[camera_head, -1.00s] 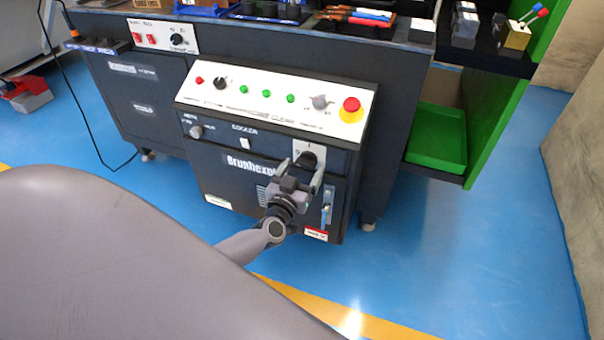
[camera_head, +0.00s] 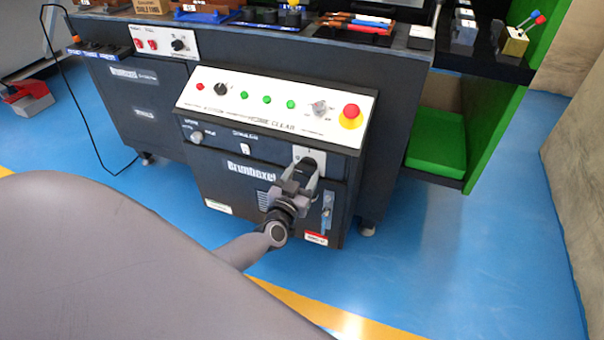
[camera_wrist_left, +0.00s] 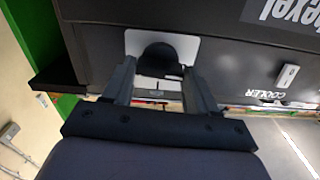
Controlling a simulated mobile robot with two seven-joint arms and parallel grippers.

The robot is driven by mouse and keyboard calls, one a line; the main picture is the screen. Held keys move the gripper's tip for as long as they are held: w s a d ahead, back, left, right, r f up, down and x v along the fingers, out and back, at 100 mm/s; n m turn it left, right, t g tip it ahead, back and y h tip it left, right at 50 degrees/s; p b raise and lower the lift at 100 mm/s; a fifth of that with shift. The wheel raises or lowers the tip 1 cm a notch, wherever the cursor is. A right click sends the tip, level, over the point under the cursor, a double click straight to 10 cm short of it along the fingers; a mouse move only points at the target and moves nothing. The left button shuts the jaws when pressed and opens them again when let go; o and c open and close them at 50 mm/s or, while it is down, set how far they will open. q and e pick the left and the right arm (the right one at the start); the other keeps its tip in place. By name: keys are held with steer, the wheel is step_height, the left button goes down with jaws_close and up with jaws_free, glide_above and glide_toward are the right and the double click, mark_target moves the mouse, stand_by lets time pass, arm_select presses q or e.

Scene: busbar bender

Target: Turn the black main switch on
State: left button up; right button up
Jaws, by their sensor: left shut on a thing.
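The black main switch (camera_head: 308,164) is a round knob on a pale plate (camera_head: 311,153) on the front of the dark machine cabinet. It also shows in the left wrist view (camera_wrist_left: 160,60), on its light plate, between the fingers. My left gripper (camera_head: 304,176) reaches it from below in the head view and is shut on the knob, with a finger on each side. The fingers hide part of the knob, and its exact angle is hard to tell. My right gripper is not in view.
Above the switch is a sloped white panel (camera_head: 270,105) with green buttons (camera_head: 266,99), a red button, knobs and a red emergency stop (camera_head: 350,115) on yellow. A small handle (camera_head: 327,205) sits right of my gripper. A green tray (camera_head: 437,140) is at right; blue floor is clear.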

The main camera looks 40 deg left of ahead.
arm_select(q)
steer(key=shift+r+m+p, duration=0.2)
steer(key=shift+m+p, duration=0.95)
steer(key=shift+m, duration=0.05)
steer(key=shift+m+p, duration=0.65)
steer(key=shift+m, duration=0.15)
steer(key=m+p, duration=0.1)
steer(key=m, duration=0.2)
steer(key=shift+f+m+p, duration=0.15)
steer(key=shift+m+p, duration=0.25)
steer(key=shift+d+m, duration=0.1)
steer(key=shift+m, duration=0.7)
steer(key=shift+m+p, duration=0.4)
steer(key=shift+m, duration=0.1)
steer(key=m, duration=0.2)
steer(key=shift+f+m, duration=0.1)
steer(key=shift+m, duration=2.2)
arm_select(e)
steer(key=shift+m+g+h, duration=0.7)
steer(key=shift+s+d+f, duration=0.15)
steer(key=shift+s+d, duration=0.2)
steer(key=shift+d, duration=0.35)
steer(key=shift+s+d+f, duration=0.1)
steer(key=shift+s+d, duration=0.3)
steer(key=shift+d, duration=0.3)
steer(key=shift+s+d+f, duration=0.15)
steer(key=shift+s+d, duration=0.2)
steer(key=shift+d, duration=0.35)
